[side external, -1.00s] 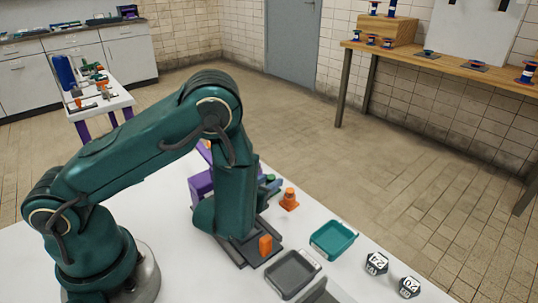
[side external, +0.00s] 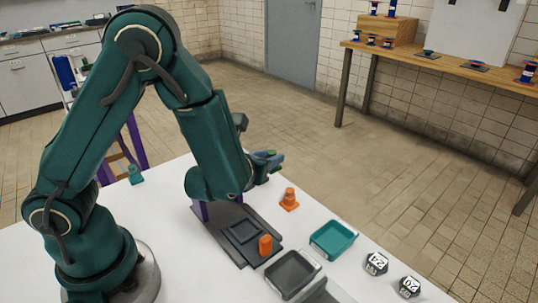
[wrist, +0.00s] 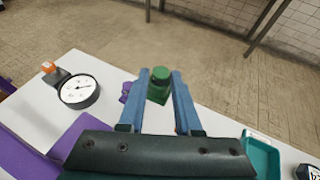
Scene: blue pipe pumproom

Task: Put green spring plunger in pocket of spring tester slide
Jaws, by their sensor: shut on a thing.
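The green spring plunger (wrist: 158,88) is between the two blue fingers of my gripper (wrist: 159,78) in the wrist view. My gripper (side external: 266,163) is shut on it and holds it raised, over the far side of the white table in the side view. The plunger is small and partly hidden there. The spring tester slide (side external: 232,219) is a dark grey plate with a square recessed pocket (side external: 245,231) and an upright orange knob (side external: 265,246) at its near end. The pocket looks empty. My gripper is beyond the slide, apart from it.
An orange cone-like piece (side external: 289,200), a teal tray (side external: 333,239), a grey tray (side external: 292,273) and two numbered blocks (side external: 376,263) stand to the right. A small teal piece (side external: 135,174) is at the left. The wrist view shows a dial gauge (wrist: 79,90) and purple parts (wrist: 30,150).

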